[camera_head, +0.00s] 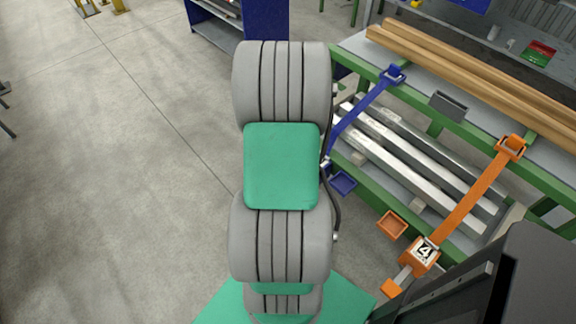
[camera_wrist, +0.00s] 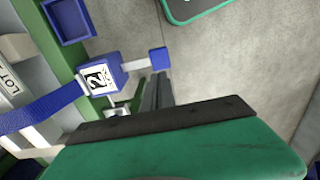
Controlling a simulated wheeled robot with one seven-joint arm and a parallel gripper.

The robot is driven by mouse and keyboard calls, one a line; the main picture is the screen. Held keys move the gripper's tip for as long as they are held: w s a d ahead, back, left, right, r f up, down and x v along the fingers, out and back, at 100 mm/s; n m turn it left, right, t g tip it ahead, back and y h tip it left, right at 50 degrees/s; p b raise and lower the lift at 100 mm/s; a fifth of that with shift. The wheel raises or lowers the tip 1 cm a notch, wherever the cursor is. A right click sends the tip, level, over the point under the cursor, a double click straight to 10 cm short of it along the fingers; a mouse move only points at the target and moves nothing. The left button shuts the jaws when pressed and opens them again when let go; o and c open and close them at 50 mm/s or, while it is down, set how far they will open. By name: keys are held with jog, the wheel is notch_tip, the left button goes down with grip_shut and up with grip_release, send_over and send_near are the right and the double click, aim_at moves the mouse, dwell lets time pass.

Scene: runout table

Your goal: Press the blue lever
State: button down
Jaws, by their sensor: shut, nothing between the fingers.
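The blue lever (camera_wrist: 158,60) shows in the wrist view as a blue square end on a pale rod. The rod comes out of a blue ratchet box (camera_wrist: 114,70) with a white label marked 2. My gripper (camera_wrist: 157,84) is shut and empty; its dark fingertips appear right beside the lever's blue end, just below it in the picture. I cannot tell whether they touch. In the head view my arm hides the lever and my gripper; the blue strap (camera_head: 357,116) shows running down beside the arm.
A green-framed table (camera_head: 455,122) carries long wooden beams (camera_head: 480,75), with metal bars (camera_head: 415,150) below. An orange strap (camera_head: 470,200) ends at an orange ratchet box (camera_head: 420,255) marked 4. A blue tray (camera_head: 343,183) and an orange tray (camera_head: 391,225) hang nearby.

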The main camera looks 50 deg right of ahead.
notch_tip(320, 180, down, 10)
jog(key=shift+r, duration=0.1)
dwell(0.4)
